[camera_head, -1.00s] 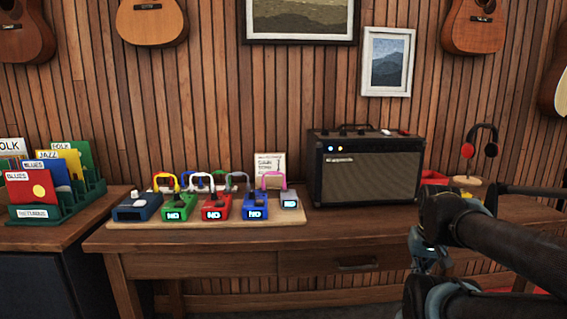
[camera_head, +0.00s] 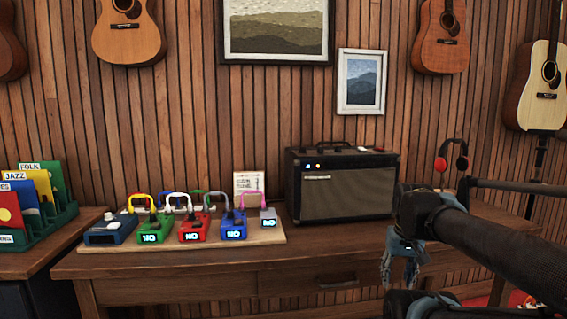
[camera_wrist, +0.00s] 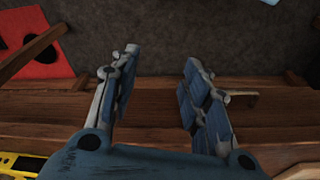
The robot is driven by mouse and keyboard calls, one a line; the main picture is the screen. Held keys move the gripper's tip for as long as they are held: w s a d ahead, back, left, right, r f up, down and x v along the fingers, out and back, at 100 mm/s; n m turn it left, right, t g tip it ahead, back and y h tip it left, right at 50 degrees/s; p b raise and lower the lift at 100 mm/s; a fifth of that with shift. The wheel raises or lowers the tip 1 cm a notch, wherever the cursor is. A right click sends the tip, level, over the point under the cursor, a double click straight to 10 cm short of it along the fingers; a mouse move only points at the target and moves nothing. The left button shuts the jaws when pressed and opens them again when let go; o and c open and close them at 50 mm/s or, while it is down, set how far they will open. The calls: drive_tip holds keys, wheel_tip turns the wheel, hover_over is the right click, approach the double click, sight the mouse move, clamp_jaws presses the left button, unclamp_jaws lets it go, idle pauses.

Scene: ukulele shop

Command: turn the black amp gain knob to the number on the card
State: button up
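The black amp (camera_head: 346,196) stands on the wooden table at right of centre in the head view. My gripper (camera_head: 386,272) hangs in front of the table, below and right of the amp, pointing down. In the wrist view my gripper (camera_wrist: 156,85) has its two fingers wide apart with nothing between them.
A pedal board (camera_head: 110,245) with several coloured pedals and cables lies left of the amp. Red headphones (camera_head: 441,164) stand right of the amp. A record rack (camera_head: 62,212) is at far left. A drawer handle (camera_head: 337,283) is on the table front. The table strip before the amp is clear.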

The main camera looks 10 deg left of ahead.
drive_tip(key=w+a+r+n, duration=0.1)
drive_tip(key=w+a+r, duration=0.1)
drive_tip(key=w+r, duration=0.5)
drive_tip(key=w+a+r, duration=0.2)
drive_tip(key=w+r, duration=0.2)
drive_tip(key=r, duration=0.6)
wheel_tip(320, 180, up, 31)
drive_tip(key=n+g, duration=0.2)
drive_tip(key=n, duration=0.1)
hover_over(303, 150)
drive_tip(key=w, duration=0.1)
wheel_tip(303, 150, down, 17)
drive_tip(key=shift+w+a+f, duration=0.1)
drive_tip(key=shift+w, duration=0.05)
clamp_jaws()
